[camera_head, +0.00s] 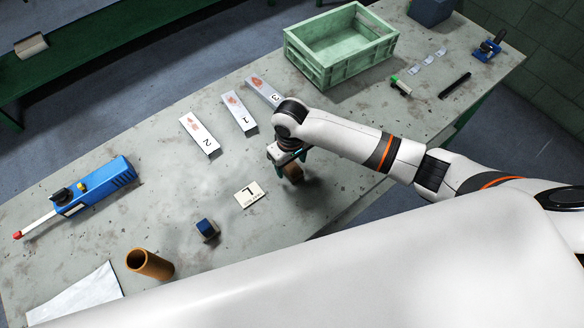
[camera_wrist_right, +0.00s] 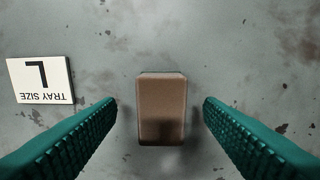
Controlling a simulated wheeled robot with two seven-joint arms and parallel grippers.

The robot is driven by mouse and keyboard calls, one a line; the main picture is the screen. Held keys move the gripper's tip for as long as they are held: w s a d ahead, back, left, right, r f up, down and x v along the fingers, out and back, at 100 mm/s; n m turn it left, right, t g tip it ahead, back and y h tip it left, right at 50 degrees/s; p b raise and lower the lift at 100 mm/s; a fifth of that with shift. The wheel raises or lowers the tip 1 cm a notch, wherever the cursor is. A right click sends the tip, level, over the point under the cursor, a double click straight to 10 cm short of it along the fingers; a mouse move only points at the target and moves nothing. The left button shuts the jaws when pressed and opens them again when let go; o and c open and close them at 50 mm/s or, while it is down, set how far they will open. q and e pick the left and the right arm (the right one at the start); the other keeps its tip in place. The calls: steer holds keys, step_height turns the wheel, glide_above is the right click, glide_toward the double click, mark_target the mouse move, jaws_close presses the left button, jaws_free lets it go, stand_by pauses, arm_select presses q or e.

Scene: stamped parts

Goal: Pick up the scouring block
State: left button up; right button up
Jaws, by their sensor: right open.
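The scouring block is likely the brown block (camera_head: 292,172) on the table under my right gripper (camera_head: 290,160). In the right wrist view the brown block (camera_wrist_right: 161,108) is a rounded rectangle lying between the two green ridged fingers of my right gripper (camera_wrist_right: 160,112). The fingers are open, with a gap on each side of the block. The gripper partly hides the block in the head view. My left gripper is not in view.
A card marked L (camera_head: 249,194) lies left of the block. A small blue-topped block (camera_head: 206,229), a brown tube (camera_head: 150,264) and a blue tool (camera_head: 97,187) are further left. Numbered cards (camera_head: 199,134) and a green crate (camera_head: 310,65) are behind.

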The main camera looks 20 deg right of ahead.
mark_target(291, 167)
steer(key=shift+w+f, duration=0.1)
steer(key=shift+f, duration=1.25)
steer(key=c, duration=1.1)
steer(key=shift+r, duration=0.15)
step_height(291, 167, up, 10)
steer(key=shift+f+b, duration=0.1)
steer(key=shift+b, duration=0.4)
